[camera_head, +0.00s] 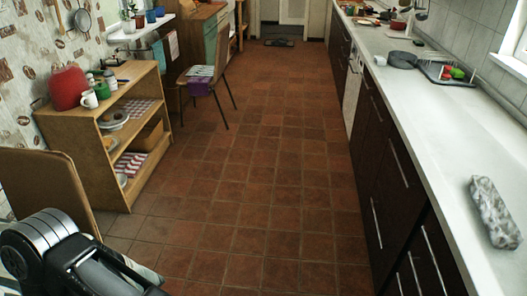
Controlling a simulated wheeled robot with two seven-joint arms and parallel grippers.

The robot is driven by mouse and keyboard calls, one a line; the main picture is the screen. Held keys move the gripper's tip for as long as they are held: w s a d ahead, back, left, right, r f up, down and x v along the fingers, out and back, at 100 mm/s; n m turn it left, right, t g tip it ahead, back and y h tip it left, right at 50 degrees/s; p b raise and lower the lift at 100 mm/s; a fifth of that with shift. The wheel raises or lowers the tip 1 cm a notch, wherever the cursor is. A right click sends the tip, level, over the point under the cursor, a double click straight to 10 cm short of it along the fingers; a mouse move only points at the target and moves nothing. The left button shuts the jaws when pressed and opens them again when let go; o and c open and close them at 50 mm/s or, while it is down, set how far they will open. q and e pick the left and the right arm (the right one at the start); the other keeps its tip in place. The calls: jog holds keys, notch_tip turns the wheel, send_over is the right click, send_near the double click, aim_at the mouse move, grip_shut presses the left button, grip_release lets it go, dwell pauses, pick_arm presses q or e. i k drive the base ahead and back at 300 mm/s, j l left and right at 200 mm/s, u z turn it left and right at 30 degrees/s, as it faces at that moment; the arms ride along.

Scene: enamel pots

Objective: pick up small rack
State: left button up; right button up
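A small dark rack (444,72) stands on the white counter at the upper right, with red and green items in or on it. It is far off and small, so its details are hard to make out. A black jointed part of my own arm shows at the lower left, far from the rack. No gripper fingers show in this view, so neither gripper can be seen.
The white counter (420,120) runs along the right, with a grey speckled block (494,212) near its front end. A wooden shelf unit (95,150) and a chair (205,80) stand at left. The tiled floor (270,170) between is clear.

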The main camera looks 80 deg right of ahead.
aim_at(503, 233)
jog(key=z, duration=4.5)
